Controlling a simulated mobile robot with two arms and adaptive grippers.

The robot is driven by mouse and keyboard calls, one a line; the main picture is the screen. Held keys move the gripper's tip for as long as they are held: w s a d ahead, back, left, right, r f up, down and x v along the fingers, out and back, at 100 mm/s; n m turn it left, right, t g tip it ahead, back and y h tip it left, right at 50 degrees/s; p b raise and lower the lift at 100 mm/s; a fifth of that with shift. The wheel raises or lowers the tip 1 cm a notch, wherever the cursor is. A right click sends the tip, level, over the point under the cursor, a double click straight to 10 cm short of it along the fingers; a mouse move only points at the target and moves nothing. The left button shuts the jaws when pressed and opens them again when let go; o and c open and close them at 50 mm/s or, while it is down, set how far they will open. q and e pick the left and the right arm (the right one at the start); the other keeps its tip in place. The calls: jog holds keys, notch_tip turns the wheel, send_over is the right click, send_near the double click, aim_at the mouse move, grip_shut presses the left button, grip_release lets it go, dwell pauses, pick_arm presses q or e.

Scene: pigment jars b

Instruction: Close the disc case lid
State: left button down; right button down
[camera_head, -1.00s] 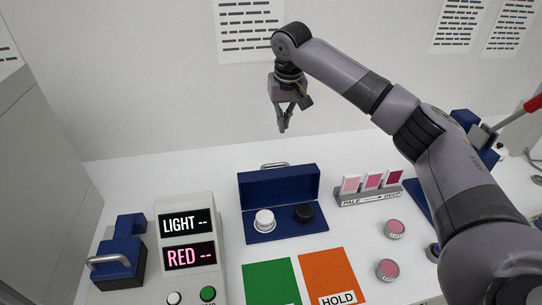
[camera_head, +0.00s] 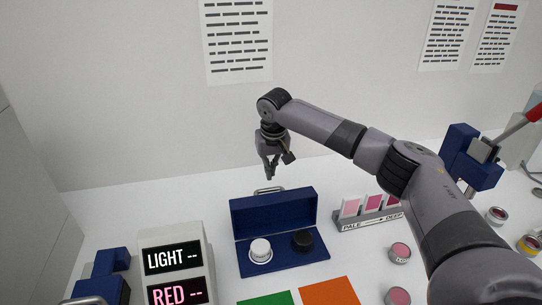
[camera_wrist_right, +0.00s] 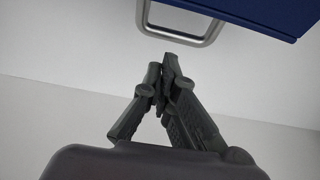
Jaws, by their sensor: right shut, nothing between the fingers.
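The disc case (camera_head: 284,258) is a dark blue box on the white table, with its lid (camera_head: 274,215) standing up at the back. A white disc piece (camera_head: 260,250) and a black one (camera_head: 303,240) sit in the case. A metal handle (camera_head: 268,190) shows at the lid's top edge; in the right wrist view the handle (camera_wrist_right: 182,38) and blue lid (camera_wrist_right: 262,14) are at the top. My right gripper (camera_head: 270,176) is shut and empty, above and behind the lid, apart from the handle. It also shows in the wrist view (camera_wrist_right: 163,62). My left gripper is not in view.
A display box (camera_head: 172,240) reading LIGHT and RED stands left of the case. A pale-to-deep swatch stand (camera_head: 366,222) and pink jars (camera_head: 400,252) are to the right. Green (camera_head: 266,299) and orange (camera_head: 330,291) mats lie in front. The wall is behind.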

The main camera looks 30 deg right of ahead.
aim_at(272, 207)
jog(key=shift+s+a+f+p, duration=0.2)
jog(key=shift+s+f+p, duration=0.3)
jog(key=shift+s+f, duration=0.1)
jog(key=shift+s+a+f+p, duration=0.15)
jog(key=shift+s+f+p, duration=0.35)
jog(key=shift+s+f, duration=0.1)
jog(key=shift+s+a+f, duration=0.1)
jog(key=shift+s+f, duration=0.05)
jog(key=shift+s, duration=0.4)
jog(key=shift+w+r, duration=0.1)
jog(key=shift+r, duration=0.1)
